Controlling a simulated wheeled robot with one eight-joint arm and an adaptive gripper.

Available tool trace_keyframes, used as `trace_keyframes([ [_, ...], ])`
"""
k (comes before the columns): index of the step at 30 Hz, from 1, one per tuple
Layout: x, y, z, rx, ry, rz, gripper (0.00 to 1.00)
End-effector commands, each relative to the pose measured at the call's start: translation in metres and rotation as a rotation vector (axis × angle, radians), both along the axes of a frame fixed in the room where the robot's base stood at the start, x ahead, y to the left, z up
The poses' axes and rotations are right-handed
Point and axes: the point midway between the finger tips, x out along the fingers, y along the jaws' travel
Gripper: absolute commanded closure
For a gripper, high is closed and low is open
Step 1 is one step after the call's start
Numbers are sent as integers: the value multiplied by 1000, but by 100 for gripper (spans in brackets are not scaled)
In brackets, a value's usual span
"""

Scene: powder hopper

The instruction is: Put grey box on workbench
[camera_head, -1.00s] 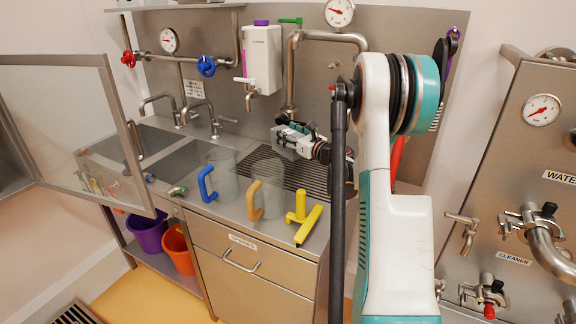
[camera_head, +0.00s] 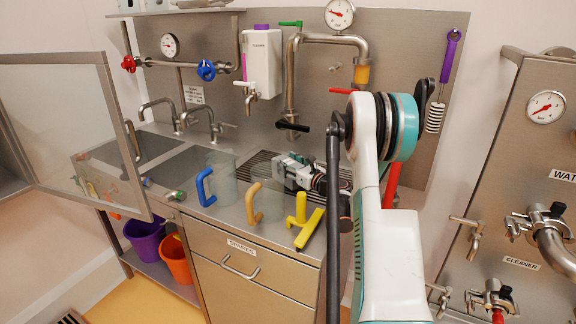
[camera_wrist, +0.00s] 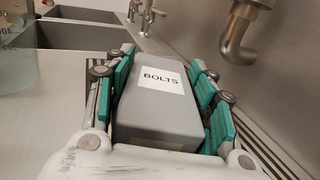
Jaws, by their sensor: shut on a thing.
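My gripper (camera_head: 288,166) is low over the workbench (camera_head: 225,213), near the drain grate behind the jugs. In the wrist view my gripper (camera_wrist: 160,70) is shut on the grey box (camera_wrist: 162,108), with its teal fingers along both long sides. The box has a white label reading "BOLTS" on top. In the head view the fingers mostly hide the box. I cannot tell whether its underside touches the workbench.
A pipe outlet (camera_wrist: 238,38) hangs close on the right in the wrist view. Sinks (camera_head: 190,168) lie left.

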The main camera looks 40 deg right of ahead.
Motion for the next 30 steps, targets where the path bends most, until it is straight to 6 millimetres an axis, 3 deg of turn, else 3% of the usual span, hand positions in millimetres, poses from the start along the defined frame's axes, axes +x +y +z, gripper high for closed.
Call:
trace_keyframes([
  [5, 0, 0, -4, 0, 0, 0, 81],
  [6, 0, 0, -3, 0, 0, 0, 40],
  [8, 0, 0, -3, 0, 0, 0, 29],
  [21, 0, 0, 2, 0, 0, 0, 29],
  [30, -55, -2, 2, 0, 0, -4, 29],
])
